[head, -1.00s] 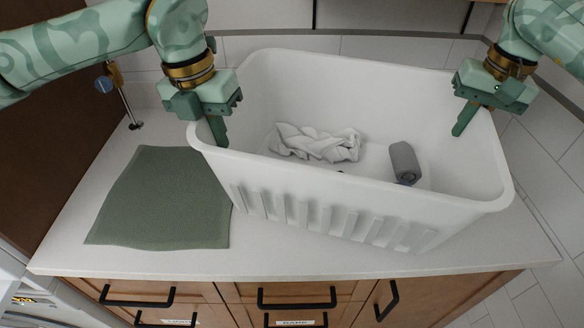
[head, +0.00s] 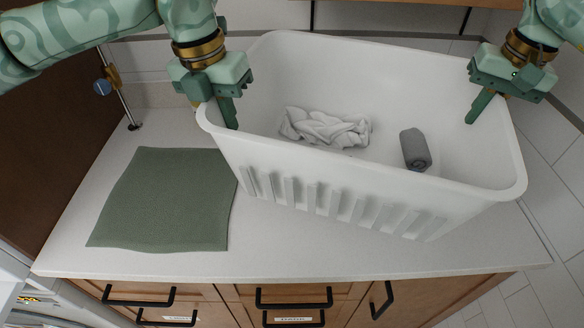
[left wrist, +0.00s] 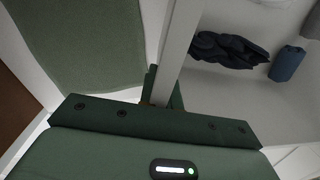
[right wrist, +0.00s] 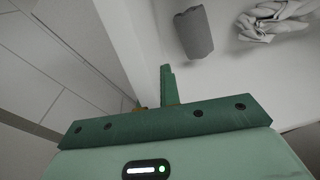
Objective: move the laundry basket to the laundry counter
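The white laundry basket (head: 330,185) is over the right part of the pale counter (head: 150,262), set at a slant. It holds a crumpled whitish cloth (head: 325,128) and a grey rolled cloth (head: 415,149). My left gripper (head: 220,112) is shut on the basket's left rim, one finger inside; the left wrist view shows the rim (left wrist: 180,45) between its fingers. My right gripper (head: 484,108) is shut on the right rim, which also shows in the right wrist view (right wrist: 132,45). I cannot tell whether the basket's underside touches the counter.
A green mat (head: 165,200) lies flat on the counter, left of the basket. Wooden drawers with black handles (head: 295,298) are below the front edge. A dark brown panel (head: 50,120) stands at the left, with a thin metal stand (head: 120,95) beside it. Tiled wall lies behind and right.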

